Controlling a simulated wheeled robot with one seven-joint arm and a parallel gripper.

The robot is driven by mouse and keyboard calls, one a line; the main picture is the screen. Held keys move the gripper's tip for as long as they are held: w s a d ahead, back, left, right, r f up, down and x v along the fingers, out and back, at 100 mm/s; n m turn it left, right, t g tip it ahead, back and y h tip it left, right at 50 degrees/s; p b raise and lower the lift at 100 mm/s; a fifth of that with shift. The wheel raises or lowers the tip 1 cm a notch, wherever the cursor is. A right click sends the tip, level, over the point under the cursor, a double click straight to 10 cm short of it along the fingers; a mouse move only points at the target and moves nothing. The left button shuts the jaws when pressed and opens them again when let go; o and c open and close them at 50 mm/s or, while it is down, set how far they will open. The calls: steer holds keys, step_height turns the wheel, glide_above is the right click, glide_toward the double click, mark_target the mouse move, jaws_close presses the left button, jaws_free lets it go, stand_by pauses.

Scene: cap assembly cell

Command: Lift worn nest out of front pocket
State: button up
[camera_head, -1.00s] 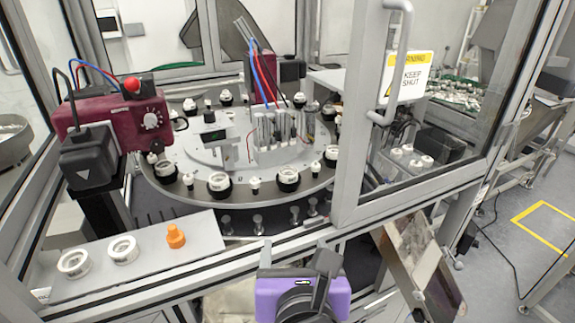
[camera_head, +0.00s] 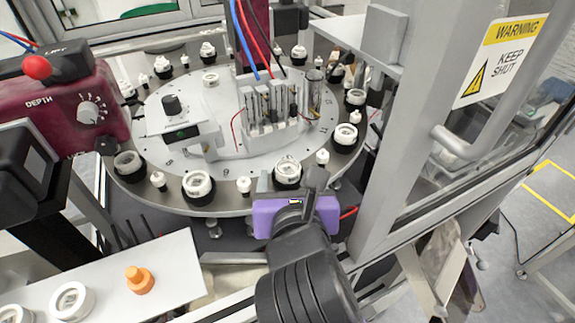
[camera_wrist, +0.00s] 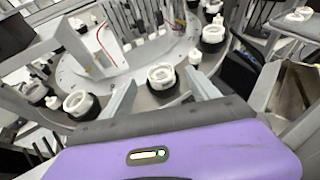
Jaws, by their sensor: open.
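My gripper (camera_wrist: 163,92) is open and empty, its two grey fingers spread in the wrist view. A white ring-shaped nest (camera_wrist: 163,76) in a dark pocket shows between and just beyond the fingertips. The fingers appear apart from it. In the head view the purple gripper body (camera_head: 296,213) is at the front rim of the round dial (camera_head: 232,203), just before a white nest (camera_head: 287,170) in its black pocket. Another nest (camera_head: 198,185) sits in a pocket to the left. I cannot tell by wear which nest is the worn one. The fingertips are hidden in the head view.
A light shelf (camera_head: 180,270) at the front left holds white rings (camera_head: 72,301) and an orange part (camera_head: 139,280). A maroon depth unit (camera_head: 75,105) stands left. The guard door frame (camera_head: 400,160) rises close on the right. Small white-topped pegs (camera_head: 243,187) stand between pockets.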

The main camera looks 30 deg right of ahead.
mark_target(287, 162)
steer(key=p+x, duration=0.1)
steer(key=x, duration=0.4)
steer(key=shift+w+d+f, duration=0.15)
steer(key=shift+w+f, duration=0.1)
steer(key=shift+f, duration=0.05)
steer(key=c, duration=1.5)
steer(key=shift+o, duration=0.2)
steer(key=shift+r, duration=0.1)
